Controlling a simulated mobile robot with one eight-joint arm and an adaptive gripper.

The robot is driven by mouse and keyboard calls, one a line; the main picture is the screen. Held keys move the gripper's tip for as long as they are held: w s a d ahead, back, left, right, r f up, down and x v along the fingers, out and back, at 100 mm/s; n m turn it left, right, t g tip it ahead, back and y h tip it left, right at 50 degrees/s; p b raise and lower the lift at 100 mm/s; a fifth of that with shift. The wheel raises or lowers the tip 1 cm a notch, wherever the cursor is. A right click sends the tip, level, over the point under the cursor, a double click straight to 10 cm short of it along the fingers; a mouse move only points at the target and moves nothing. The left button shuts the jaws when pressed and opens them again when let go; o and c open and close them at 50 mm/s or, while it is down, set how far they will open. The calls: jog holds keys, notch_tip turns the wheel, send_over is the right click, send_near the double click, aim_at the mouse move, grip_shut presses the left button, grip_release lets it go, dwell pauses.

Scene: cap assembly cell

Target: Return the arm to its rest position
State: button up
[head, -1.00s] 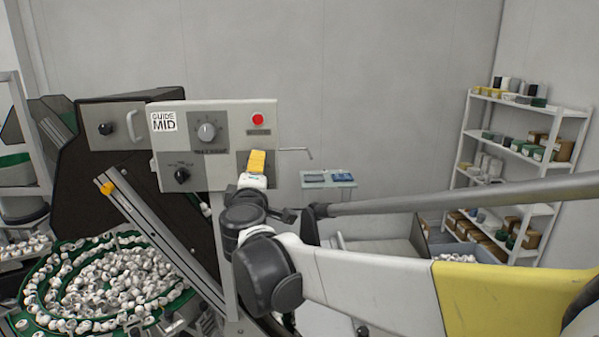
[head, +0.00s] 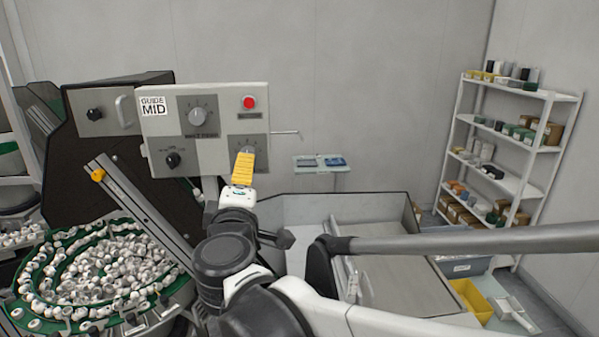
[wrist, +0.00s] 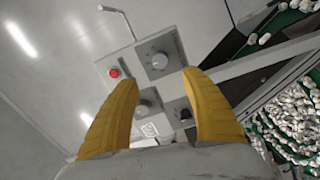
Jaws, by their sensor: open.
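My gripper (wrist: 165,108) is open and empty; its two yellow fingers stand apart in the wrist view. In the head view my gripper (head: 245,158) is in front of the lower right of the grey control panel (head: 222,108) and partly covers the lower right knob. The panel also shows in the wrist view (wrist: 128,68), tilted, beyond the fingers. I cannot tell how far the fingertips are from it. My arm (head: 228,258) reaches up from the lower right of the head view.
A green feeder bowl (head: 40,262) full of white caps is at lower left, beside a slanted rail (head: 145,213). A bin-like machine (head: 390,278) stands right of my arm. A shelf rack (head: 548,150) and a yellow bin (head: 470,299) are at right. A small tray (head: 320,170) is on the back wall.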

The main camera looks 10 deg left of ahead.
jog(key=s+d+f+m+g+h+b, duration=0.1)
jog(key=d+f+m+g+h+b, duration=0.35)
jog(key=d+f, duration=0.8)
jog(key=s+d+f+m+g+h+b, duration=0.15)
jog(key=d+f+m+b, duration=0.55)
jog(key=d, duration=0.9)
jog(key=s+d+f+m+g+b, duration=0.1)
jog(key=s+d+f+m+b, duration=0.1)
jog(key=f, duration=0.6)
jog(key=s+d+f+m+g+y+b, duration=0.1)
jog(key=s+d+f+m+g+b, duration=0.1)
jog(key=s+d+f+b, duration=0.2)
jog(key=s+d+f+m+g+b, duration=0.1)
jog(key=s+d+f+m+b, duration=0.2)
jog(key=s+f+b, duration=0.4)
jog(key=s+f, duration=0.3)
jog(key=f, duration=0.4)
jog(key=shift+d+f+y+b, duration=0.2)
jog(key=shift+y+b, duration=0.1)
jog(key=shift+b, duration=0.05)
